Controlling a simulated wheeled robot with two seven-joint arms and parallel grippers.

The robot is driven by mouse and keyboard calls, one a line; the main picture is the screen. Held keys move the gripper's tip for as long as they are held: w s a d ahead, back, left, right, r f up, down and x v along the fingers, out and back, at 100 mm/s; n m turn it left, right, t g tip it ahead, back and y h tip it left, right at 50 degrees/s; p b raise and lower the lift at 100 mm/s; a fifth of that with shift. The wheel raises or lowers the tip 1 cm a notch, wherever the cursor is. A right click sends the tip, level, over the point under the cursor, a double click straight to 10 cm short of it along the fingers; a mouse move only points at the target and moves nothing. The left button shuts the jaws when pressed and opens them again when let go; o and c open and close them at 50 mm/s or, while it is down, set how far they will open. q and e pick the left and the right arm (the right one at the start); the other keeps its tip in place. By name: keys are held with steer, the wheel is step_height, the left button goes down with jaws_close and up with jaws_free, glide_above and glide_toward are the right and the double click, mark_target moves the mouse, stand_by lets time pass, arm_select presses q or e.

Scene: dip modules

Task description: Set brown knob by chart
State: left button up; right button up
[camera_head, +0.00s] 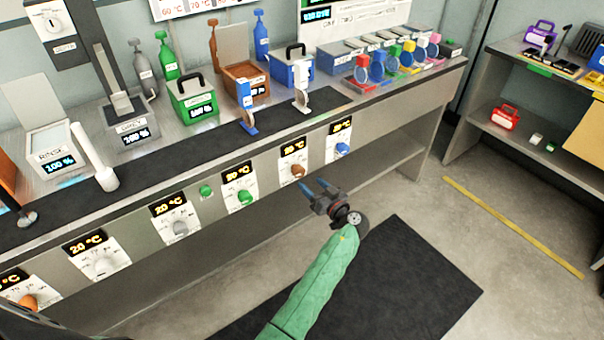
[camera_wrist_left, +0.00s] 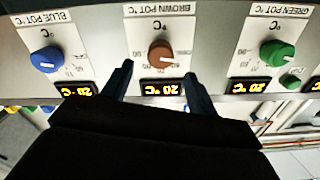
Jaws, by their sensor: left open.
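The brown knob (camera_head: 298,171) is on the bench's front panel under a small lit display. In the left wrist view the brown knob (camera_wrist_left: 161,54) sits on a white plate labelled BROWN POT, and its display (camera_wrist_left: 162,88) reads 20 °C. My left gripper (camera_head: 322,188) is open in front of the panel, a little right of and below the knob. In the wrist view its fingers (camera_wrist_left: 158,70) stand apart on either side of the knob, with no contact visible. A white chart (camera_head: 182,7) with temperatures is on the back wall, cut off at the top. My right gripper is not in view.
The blue knob (camera_head: 342,149) and green knob (camera_head: 245,196) flank the brown one. A small green knob (camera_head: 206,191) is farther left. The brown pot (camera_head: 246,82) stands on the bench (camera_head: 404,92). A dark mat (camera_head: 425,285) lies on the floor.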

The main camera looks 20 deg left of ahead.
mark_target(301, 174)
arm_select(q)
steer(key=p+x, duration=0.1)
steer(key=x, duration=0.4)
steer(key=shift+s+r, duration=0.1)
steer(key=shift+r, duration=0.05)
steer(key=shift+p+x, duration=0.4)
steer(key=shift+x, duration=0.5)
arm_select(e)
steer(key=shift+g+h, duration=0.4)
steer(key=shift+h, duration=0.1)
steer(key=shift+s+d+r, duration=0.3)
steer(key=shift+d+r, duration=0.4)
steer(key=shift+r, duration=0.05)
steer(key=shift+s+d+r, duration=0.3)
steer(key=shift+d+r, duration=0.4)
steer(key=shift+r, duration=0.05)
arm_select(q)
steer(key=c, duration=1)
